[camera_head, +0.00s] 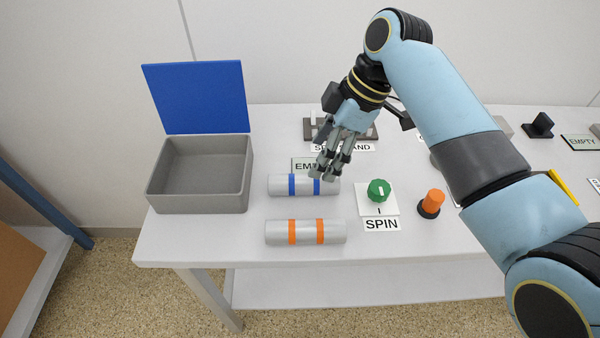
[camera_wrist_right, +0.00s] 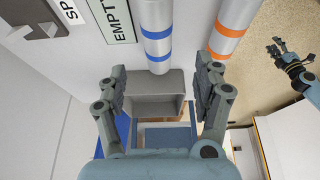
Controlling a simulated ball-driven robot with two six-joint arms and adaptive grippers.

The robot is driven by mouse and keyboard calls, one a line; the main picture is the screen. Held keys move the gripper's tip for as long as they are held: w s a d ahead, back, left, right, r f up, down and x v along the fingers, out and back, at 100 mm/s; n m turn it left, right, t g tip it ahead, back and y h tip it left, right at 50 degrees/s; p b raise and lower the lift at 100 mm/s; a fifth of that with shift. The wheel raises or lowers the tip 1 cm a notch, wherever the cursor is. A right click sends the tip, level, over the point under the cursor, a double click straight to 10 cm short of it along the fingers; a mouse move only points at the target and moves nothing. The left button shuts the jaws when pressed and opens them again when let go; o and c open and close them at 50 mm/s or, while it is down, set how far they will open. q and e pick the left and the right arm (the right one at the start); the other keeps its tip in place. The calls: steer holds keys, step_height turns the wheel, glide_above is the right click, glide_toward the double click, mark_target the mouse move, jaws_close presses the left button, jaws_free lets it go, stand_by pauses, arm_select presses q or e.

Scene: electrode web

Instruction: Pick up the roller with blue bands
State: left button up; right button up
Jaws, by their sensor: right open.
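The roller with blue bands (camera_head: 304,185) is a grey cylinder lying on the table, just right of the grey box. My right gripper (camera_head: 330,168) is open and empty above its right end, with its fingers hiding part of that end. In the right wrist view the same roller (camera_wrist_right: 157,40) lies ahead of the gap between the fingers of the open right gripper (camera_wrist_right: 162,82). My left gripper (camera_wrist_right: 279,47) shows small at the right of the wrist view; its finger opening is too small to judge.
A roller with orange bands (camera_head: 305,232) lies nearer the front edge. An open grey box (camera_head: 200,198) with a blue lid (camera_head: 196,97) stands at left. A green knob (camera_head: 379,190) by the SPIN label and an orange knob (camera_head: 432,202) stand to the right.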

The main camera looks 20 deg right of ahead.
mark_target(306, 177)
steer(key=x, duration=0.3)
steer(key=shift+s+a+f, duration=0.1)
steer(key=shift+a+f, duration=0.05)
steer(key=shift+f, duration=0.4)
steer(key=x, duration=0.4)
steer(key=shift+w+f, duration=0.35)
steer(key=shift+f, duration=0.05)
arm_select(q)
steer(key=shift+s+f, duration=0.2)
steer(key=shift+s, duration=0.25)
arm_select(e)
steer(key=c, duration=0.4)
arm_select(q)
steer(key=shift+s, duration=0.3)
arm_select(e)
jaws_close()
